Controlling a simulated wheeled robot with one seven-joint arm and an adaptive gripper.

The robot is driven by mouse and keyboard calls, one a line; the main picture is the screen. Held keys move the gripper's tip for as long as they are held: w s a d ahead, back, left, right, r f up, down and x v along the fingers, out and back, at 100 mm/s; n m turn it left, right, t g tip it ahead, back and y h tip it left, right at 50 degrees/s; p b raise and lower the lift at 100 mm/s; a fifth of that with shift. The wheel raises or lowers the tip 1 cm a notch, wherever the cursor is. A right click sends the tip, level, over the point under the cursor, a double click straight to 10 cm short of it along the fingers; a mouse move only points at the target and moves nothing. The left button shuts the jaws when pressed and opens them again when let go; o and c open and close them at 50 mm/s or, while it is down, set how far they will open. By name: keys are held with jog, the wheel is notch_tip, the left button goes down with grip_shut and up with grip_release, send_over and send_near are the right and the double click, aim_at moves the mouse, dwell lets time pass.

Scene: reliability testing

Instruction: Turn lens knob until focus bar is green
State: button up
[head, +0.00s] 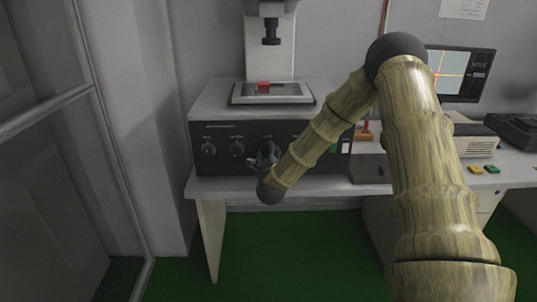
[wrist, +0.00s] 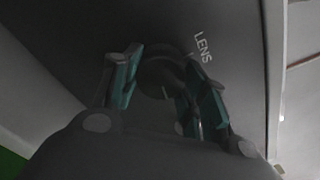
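The lens knob (wrist: 160,72) is a dark round knob beside the white "LENS" label on a dark panel in the wrist view. My gripper (wrist: 160,85) has its two teal-padded fingers apart, one on each side of the knob. I see no clear contact between the pads and the knob. In the head view my gripper (head: 264,156) is at the front of the dark control panel (head: 222,133), hiding the knob there.
Two other knobs (head: 208,149) (head: 237,149) sit left of my gripper on the panel. A microscope (head: 271,40) stands above a stage tray (head: 270,99) with a red block (head: 263,87). Yellow and green buttons (head: 484,169) lie on the desk at right.

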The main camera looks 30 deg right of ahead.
jog(key=shift+c, duration=1.4)
jog(key=n, duration=2.3)
jog(key=shift+a+n+b, duration=0.1)
jog(key=shift+n+b, duration=0.2)
jog(key=shift+n, duration=0.1)
